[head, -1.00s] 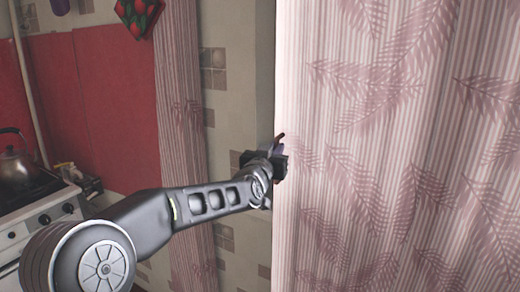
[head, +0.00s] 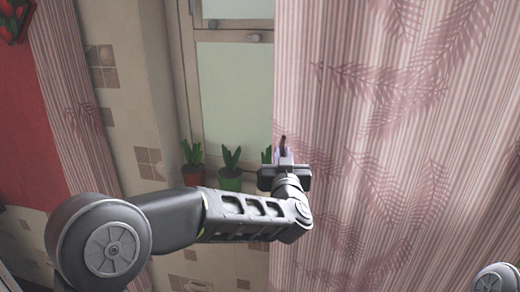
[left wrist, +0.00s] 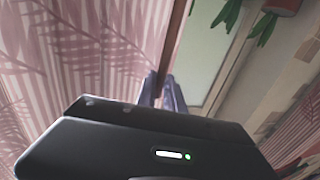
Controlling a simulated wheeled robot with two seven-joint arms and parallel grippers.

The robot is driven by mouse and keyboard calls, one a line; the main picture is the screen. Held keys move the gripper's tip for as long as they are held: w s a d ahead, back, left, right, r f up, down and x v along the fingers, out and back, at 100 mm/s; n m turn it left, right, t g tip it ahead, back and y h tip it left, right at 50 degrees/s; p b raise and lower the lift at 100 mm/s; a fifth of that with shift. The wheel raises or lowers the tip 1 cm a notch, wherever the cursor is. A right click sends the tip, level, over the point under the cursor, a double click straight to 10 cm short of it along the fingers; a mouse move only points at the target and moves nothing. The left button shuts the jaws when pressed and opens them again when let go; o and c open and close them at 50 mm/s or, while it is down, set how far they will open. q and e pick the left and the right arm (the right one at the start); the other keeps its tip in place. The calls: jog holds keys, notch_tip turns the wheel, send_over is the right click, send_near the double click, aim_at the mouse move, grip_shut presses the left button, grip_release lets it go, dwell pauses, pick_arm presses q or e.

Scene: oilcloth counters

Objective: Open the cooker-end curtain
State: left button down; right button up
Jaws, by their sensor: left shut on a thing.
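A pink striped curtain (head: 400,140) with a darker leaf pattern fills the right half of the head view. Its left edge hangs beside the uncovered part of a window (head: 235,95). My left gripper (head: 284,152) is shut on this curtain near its left edge. In the left wrist view the fingertips (left wrist: 163,92) meet at the edge of the curtain (left wrist: 85,50), with window glass on the other side. The fingers hide the exact grip. My right gripper is out of view.
Potted plants (head: 230,175) stand along the window's foot, close left of my gripper; one is partly hidden behind it. A narrow striped strip (head: 68,90) of similar cloth hangs at the left, between a red wall (head: 25,130) and tiled wall (head: 125,110).

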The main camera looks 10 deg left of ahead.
pick_arm(q)
jog(key=shift+d, duration=0.45)
jog(key=c, duration=1.5)
grip_release()
jog(key=shift+o, duration=0.2)
jog(key=b+v, duration=0.2)
jog(key=v, duration=0.5)
jog(key=shift+s, duration=0.4)
